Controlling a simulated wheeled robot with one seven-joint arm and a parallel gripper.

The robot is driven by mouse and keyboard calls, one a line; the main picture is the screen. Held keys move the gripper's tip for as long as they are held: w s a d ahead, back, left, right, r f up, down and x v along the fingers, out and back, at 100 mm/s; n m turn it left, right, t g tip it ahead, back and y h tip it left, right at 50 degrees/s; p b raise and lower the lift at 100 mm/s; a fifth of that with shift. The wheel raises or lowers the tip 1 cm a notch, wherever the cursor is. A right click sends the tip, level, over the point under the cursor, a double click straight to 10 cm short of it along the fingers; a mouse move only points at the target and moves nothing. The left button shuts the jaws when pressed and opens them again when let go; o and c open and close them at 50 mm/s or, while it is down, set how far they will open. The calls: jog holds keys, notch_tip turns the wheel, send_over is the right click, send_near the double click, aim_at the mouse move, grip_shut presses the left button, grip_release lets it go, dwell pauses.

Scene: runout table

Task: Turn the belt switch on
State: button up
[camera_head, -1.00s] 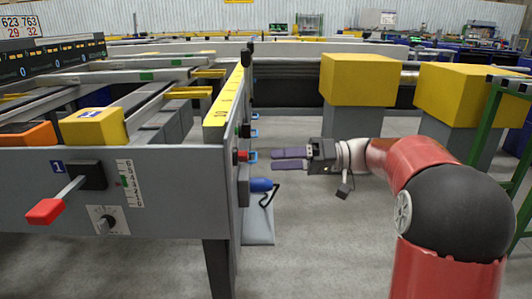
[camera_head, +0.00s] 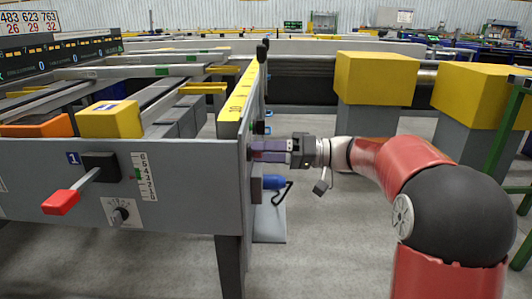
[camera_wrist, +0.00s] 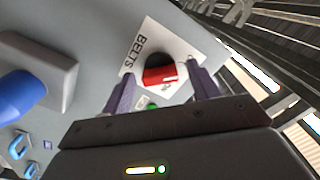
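The belt switch (camera_wrist: 160,75) is a red knob on a dark round base, on a white plate (camera_wrist: 135,62) lettered BELTS in the wrist view. The plate is on the side panel of the grey table (camera_head: 110,205). My gripper (camera_wrist: 160,90) is open, with one purple finger on each side of the red knob. I cannot tell whether the fingers touch it. In the head view my gripper (camera_head: 258,150) reaches the table's right side, and the knob is mostly hidden there by the fingers.
A blue plug (camera_head: 274,182) sticks out of a grey box below my gripper; it also shows at the left of the wrist view (camera_wrist: 20,93). A red-handled lever (camera_head: 62,202) is on the front panel. Yellow-topped blocks (camera_head: 375,78) stand behind my arm. Open floor lies right of the table.

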jog(key=c, duration=1)
jog(key=shift+m, duration=0.3)
jog(key=m+p, duration=1.6)
jog(key=m, duration=0.1)
jog(key=shift+m, duration=0.3)
jog(key=o, duration=1)
